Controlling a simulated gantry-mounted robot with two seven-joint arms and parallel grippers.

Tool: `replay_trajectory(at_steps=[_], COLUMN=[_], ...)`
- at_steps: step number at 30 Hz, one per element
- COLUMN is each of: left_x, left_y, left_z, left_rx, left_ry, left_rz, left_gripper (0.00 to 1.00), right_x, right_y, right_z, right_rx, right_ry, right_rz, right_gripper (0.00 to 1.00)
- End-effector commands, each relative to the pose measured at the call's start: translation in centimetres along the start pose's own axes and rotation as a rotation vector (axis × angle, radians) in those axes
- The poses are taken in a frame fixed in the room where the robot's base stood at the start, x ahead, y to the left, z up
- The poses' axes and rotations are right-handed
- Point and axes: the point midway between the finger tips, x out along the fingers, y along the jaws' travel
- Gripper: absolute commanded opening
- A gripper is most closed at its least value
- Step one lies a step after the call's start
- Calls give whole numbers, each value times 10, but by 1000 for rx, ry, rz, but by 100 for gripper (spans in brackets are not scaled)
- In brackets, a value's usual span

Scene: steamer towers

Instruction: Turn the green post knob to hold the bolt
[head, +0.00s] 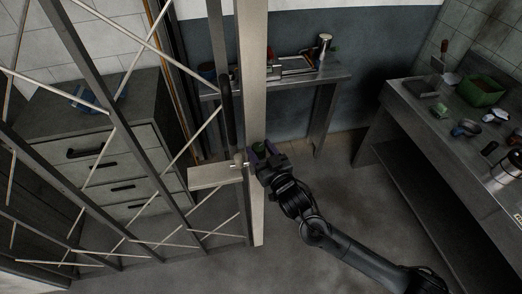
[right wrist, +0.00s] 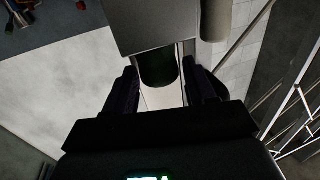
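The green post knob (head: 261,147) sits on the pale upright post (head: 250,80) beside the barred gate. My right gripper (head: 264,156) is at the post, with its dark fingers on either side of the knob. In the right wrist view the knob (right wrist: 160,70) looks dark and round, and fills the gap between the fingertips (right wrist: 161,82); no clear gap shows at its sides. A small pale bolt (head: 238,164) shows at the left of the post, level with the knob. Its far end is hard to make out. My left gripper is not in view.
The barred gate (head: 112,130) fills the left, in front of a drawer cabinet (head: 112,165). A pale ledge (head: 213,176) juts left from the post. A workbench (head: 300,82) stands behind, and a counter (head: 420,115) with a green tub (head: 481,92) stands right. Open floor lies between.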

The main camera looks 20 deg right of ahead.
Motion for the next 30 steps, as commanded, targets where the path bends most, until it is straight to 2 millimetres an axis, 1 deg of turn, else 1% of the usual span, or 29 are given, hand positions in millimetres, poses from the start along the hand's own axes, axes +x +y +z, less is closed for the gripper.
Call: replay_trajectory(at_steps=[1, 8, 17, 23, 30], left_x=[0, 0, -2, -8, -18], left_y=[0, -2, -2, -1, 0], left_z=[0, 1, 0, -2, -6], left_rx=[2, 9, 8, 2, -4], left_ry=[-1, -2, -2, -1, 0], left_rz=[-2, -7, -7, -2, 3], left_gripper=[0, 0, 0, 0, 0], right_x=[0, 0, 0, 0, 1], right_y=[0, 0, -2, -4, -8], right_z=[0, 0, 0, -1, -1], right_rx=[0, 0, 3, 8, 7], right_ry=[0, 0, -1, -3, -5], right_rz=[0, 0, 41, 150, 318], right_gripper=[47, 12, 11, 11, 11])
